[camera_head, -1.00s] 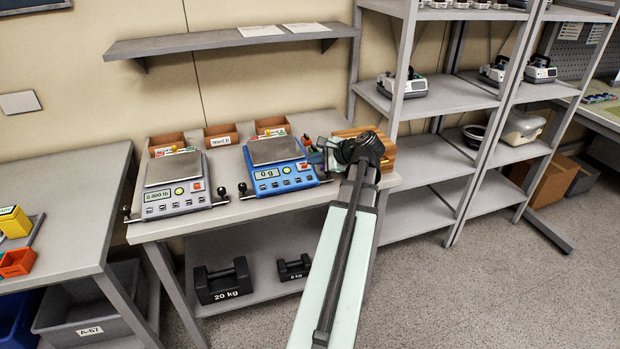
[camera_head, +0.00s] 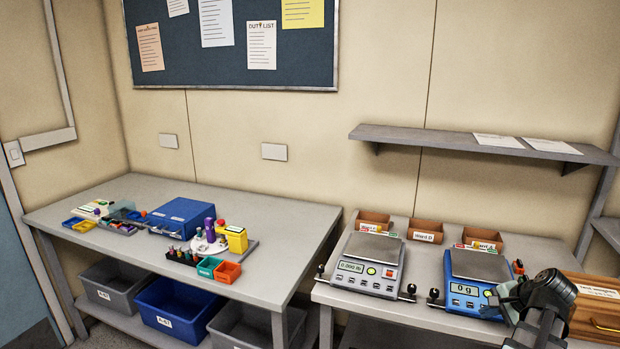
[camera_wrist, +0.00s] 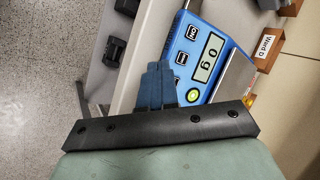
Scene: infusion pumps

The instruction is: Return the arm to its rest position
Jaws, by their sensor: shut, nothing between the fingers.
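My gripper (camera_wrist: 156,84) shows in the wrist view with its blue-grey fingers together and nothing between them. It is in front of the blue scale (camera_wrist: 214,50), whose display reads 0 g; I cannot tell whether they touch. In the head view the dark end of my arm shows at the lower right, overlapping the right edge of the blue scale (camera_head: 460,287); the fingertips cannot be made out there.
A grey scale (camera_head: 371,262) stands left of the blue one. Small bins (camera_head: 425,231) line the bench's back, below a wall shelf (camera_head: 480,143). A wooden box (camera_head: 596,308) is at right. The left table (camera_head: 290,225) carries a blue case (camera_head: 180,217) and small containers.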

